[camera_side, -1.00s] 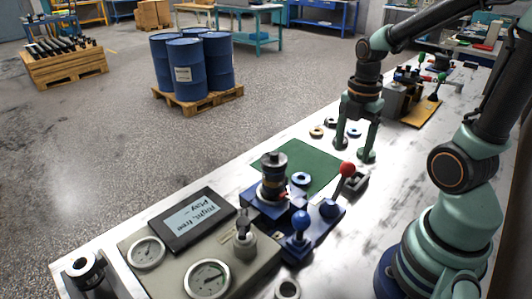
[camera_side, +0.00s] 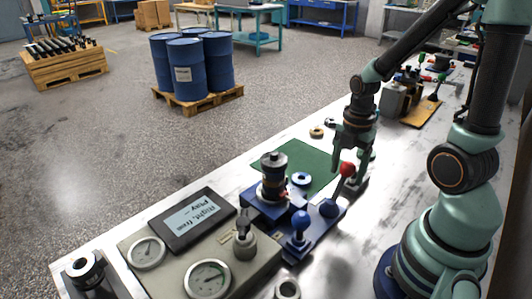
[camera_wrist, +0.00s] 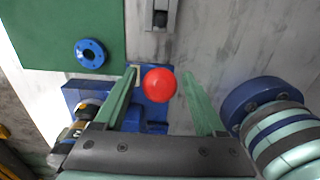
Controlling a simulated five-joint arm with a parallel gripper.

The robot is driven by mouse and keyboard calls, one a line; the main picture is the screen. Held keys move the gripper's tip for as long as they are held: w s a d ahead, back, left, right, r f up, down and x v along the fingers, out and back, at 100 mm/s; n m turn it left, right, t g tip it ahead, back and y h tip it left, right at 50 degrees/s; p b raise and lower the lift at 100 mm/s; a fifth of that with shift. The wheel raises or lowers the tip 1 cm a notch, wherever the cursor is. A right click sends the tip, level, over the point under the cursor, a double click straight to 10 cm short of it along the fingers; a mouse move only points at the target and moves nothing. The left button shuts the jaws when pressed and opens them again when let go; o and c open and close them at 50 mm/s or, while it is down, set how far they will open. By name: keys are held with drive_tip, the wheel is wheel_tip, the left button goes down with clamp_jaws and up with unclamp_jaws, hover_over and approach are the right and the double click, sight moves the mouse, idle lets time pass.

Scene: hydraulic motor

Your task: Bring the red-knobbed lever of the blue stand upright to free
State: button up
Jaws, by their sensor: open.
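The blue stand (camera_side: 316,222) sits on the bench in the side view. Its red-knobbed lever (camera_side: 347,169) leans to the right, away from the blue-knobbed lever (camera_side: 300,220). My gripper (camera_side: 353,163) is over the red knob, with its green fingers pointing down. In the wrist view the red knob (camera_wrist: 160,85) shows between the two spread fingers of my gripper (camera_wrist: 161,75), with a gap on each side. The lever's rod is mostly hidden below the knob and behind the finger in both views.
A dark motor (camera_side: 273,177) stands on the blue base left of the lever. A green mat (camera_side: 305,158) with a blue ring (camera_side: 301,179) lies behind. A panel with gauges (camera_side: 207,278) and a display (camera_side: 193,219) is at front left. A small grey block (camera_wrist: 160,14) lies beyond my fingers.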

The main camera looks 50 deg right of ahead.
drive_tip(key=c, duration=0.8)
drive_tip(key=shift+c, duration=0.2)
